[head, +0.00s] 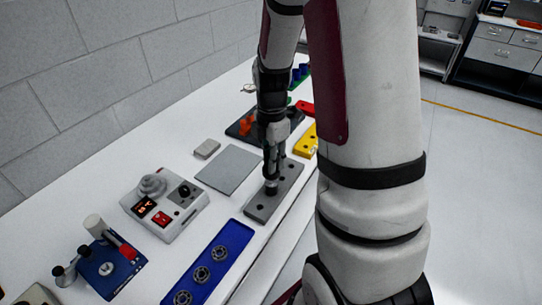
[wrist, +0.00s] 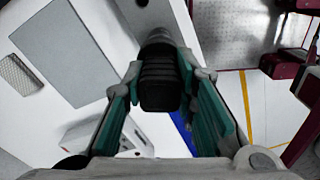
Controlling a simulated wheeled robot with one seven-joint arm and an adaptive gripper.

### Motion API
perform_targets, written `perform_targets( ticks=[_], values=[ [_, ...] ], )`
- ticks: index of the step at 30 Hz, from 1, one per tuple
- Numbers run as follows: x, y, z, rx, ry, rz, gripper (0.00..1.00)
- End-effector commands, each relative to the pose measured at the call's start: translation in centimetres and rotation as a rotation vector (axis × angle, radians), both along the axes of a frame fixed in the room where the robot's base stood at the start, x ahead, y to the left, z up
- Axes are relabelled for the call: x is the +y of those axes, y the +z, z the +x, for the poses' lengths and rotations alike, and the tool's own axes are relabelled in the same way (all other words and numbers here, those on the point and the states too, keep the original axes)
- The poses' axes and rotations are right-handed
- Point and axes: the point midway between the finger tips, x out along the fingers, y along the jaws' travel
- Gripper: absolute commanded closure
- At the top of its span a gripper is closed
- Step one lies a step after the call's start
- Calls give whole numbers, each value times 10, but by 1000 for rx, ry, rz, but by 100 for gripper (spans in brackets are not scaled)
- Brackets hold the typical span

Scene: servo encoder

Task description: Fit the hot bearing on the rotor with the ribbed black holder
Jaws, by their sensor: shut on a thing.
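My gripper (head: 271,176) points down over a grey block with holes (head: 290,180) and is shut on the ribbed black holder. In the wrist view the holder (wrist: 160,88) sits between the teal-padded fingers (wrist: 160,75). Its lower end is at the grey block (wrist: 150,14); I cannot tell whether it is in a hole or just above. A blue tray (head: 236,236) holds several ring-shaped bearings (head: 202,274). A white device with a red switch and a stepped grey cone (head: 152,185) stands to the left. I cannot make out the hot bearing or the rotor for certain.
A flat grey plate (head: 230,168) and a small grey block (head: 207,149) lie left of my gripper. A blue device (head: 108,267) stands front left. My arm hides the table's right side.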

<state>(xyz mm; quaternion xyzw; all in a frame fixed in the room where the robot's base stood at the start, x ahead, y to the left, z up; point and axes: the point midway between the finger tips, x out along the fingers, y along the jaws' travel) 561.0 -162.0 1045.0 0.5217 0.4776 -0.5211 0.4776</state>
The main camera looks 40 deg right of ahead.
Motion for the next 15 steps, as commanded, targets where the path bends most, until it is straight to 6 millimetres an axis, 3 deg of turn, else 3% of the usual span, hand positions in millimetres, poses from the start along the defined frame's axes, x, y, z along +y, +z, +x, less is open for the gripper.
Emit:
perform_targets(
  ticks=[15],
  values=[
    [0,-8,0,0,0,0,100]
  ],
)
